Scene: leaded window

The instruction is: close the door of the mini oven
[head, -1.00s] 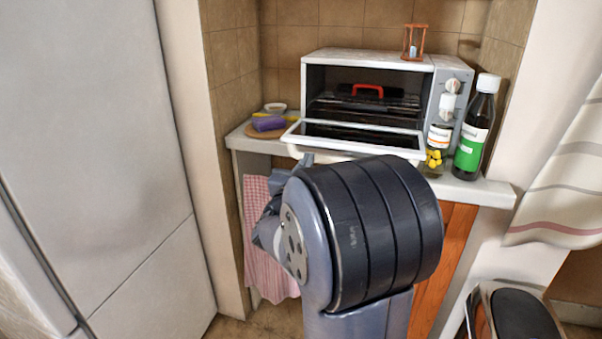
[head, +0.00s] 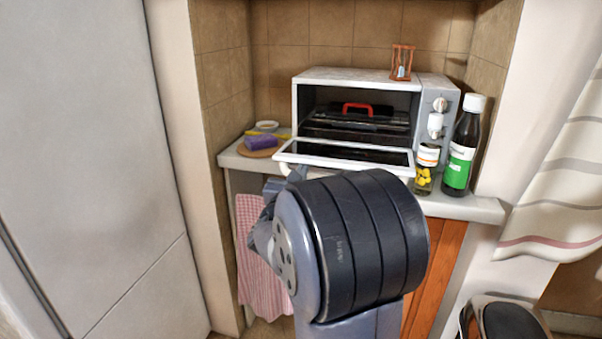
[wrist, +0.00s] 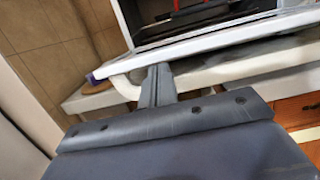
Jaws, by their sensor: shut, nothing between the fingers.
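The mini oven (head: 360,77) stands on the counter. Its door (head: 345,153) hangs open, folded down and forward, with its dark glass panel facing up. A white bar handle runs along the door's front edge; its curved left end shows in the wrist view (wrist: 126,87). My gripper (head: 297,173) is shut and empty, at the left part of the door's front edge. In the wrist view its closed fingers (wrist: 158,76) reach up in front of the handle bar; whether they touch it I cannot tell. My wrist hides the area below the door.
A purple sponge (head: 261,143) lies on a round board at the left. An hourglass (head: 402,62) stands on the oven. A bin (head: 510,320) is on the floor at the right.

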